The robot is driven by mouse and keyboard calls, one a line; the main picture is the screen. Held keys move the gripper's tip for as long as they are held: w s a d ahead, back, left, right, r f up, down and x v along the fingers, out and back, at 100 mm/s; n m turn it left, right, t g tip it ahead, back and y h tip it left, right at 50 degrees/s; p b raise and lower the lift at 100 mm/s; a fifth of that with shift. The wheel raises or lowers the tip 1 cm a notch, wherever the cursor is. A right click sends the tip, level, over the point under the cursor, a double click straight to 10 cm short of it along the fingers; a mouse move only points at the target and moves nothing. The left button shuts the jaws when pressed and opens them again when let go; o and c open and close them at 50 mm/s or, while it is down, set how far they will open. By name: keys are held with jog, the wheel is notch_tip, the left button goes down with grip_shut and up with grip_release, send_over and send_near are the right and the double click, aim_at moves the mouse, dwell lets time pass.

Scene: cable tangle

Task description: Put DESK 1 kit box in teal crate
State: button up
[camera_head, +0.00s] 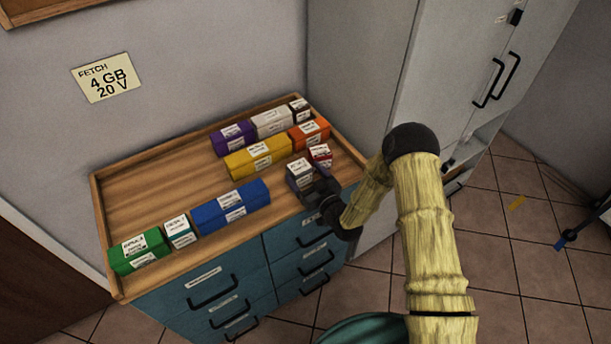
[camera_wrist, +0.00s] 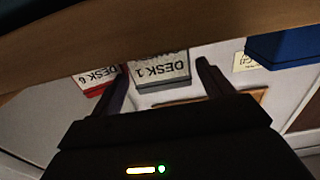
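The DESK 1 kit box (camera_wrist: 160,72) is grey with a white label and appears upside down in the wrist view. In the head view the grey box (camera_head: 299,174) stands near the front right of the wooden tray top. My gripper (camera_wrist: 163,66) is open, with one finger to each side of the DESK 1 box in the picture; a gap shows beside the right finger. In the head view my gripper (camera_head: 322,190) is at the box's front right side. Whether the fingers reach around it is unclear. No teal crate is clearly recognisable.
A red DESK 6 box (camera_wrist: 94,82) stands close beside the left finger. Blue (camera_head: 232,206), yellow (camera_head: 258,157) and orange (camera_head: 309,134) boxes share the rimmed wooden top (camera_head: 150,190). A curved teal thing (camera_head: 362,330) shows at the bottom edge. A tall grey cabinet (camera_head: 365,90) stands right.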

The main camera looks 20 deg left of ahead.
jog(key=shift+p, duration=0.4)
jog(key=shift+s+d+f, duration=0.15)
jog(key=shift+d, duration=0.1)
jog(key=r+b+v, duration=0.1)
jog(key=b+v, duration=0.4)
jog(key=v, duration=1.1)
jog(key=shift+s+d+r+b, duration=0.2)
jog(key=shift+s+r+b, duration=0.1)
jog(key=shift+s+b, duration=0.1)
jog(key=shift+w, duration=0.1)
